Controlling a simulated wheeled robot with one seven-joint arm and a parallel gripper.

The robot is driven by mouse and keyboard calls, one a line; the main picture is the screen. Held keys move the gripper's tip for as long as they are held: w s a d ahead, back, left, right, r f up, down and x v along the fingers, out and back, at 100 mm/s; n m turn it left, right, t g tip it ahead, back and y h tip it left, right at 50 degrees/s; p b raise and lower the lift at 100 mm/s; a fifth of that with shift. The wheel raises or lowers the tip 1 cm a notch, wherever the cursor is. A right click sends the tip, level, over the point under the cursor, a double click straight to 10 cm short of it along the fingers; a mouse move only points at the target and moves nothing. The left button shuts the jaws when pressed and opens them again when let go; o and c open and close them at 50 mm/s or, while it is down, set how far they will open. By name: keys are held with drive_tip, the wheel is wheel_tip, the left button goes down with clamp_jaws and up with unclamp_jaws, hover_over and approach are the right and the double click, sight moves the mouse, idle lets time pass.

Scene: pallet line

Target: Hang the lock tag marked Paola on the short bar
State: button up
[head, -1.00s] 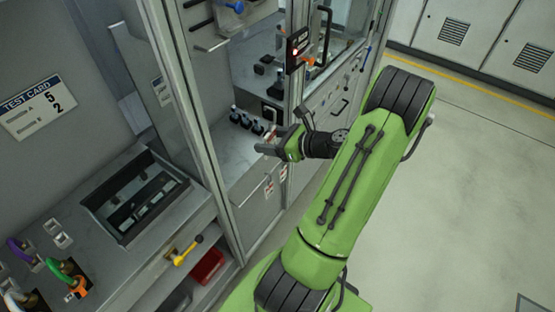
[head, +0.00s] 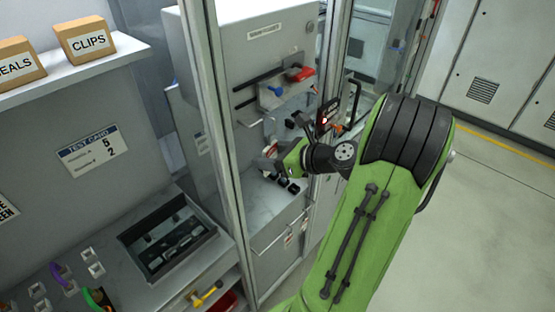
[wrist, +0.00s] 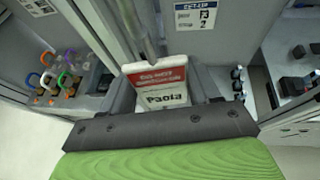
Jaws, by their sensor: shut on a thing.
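In the wrist view the lock tag marked Paola (wrist: 165,99), white with a red band, stands between the two dark fingers of my gripper (wrist: 163,92). My gripper is shut on it, and the name faces the camera. In the head view my gripper (head: 272,163) is in front of the open cabinet, and the tag is only a small pale and red patch there. A short metal bar (head: 250,123) juts from the cabinet panel, above and left of my gripper. In the wrist view a grey rod (wrist: 147,38) appears just beyond the tag; I cannot tell whether they touch.
A longer bar (head: 278,236) with red and white tags (head: 289,241) runs along the cabinet's lower front. A cabinet post (head: 220,150) stands left of my gripper. Floor at right is clear.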

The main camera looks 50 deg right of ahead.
drive_tip(key=shift+d+b+x, duration=0.15)
drive_tip(key=shift+b+x, duration=0.15)
drive_tip(key=shift+x, duration=0.6)
drive_tip(key=shift+d+b+x, duration=0.2)
drive_tip(key=shift+b+x, duration=0.05)
drive_tip(key=shift+x, duration=0.65)
drive_tip(key=o, duration=1.2)
drive_tip(key=shift+o, duration=0.2)
drive_tip(key=p+v, duration=0.1)
drive_tip(key=v, duration=1.4)
drive_tip(key=shift+s+r+p, duration=0.2)
drive_tip(key=shift+s+p, duration=0.05)
drive_tip(key=shift+p, duration=0.05)
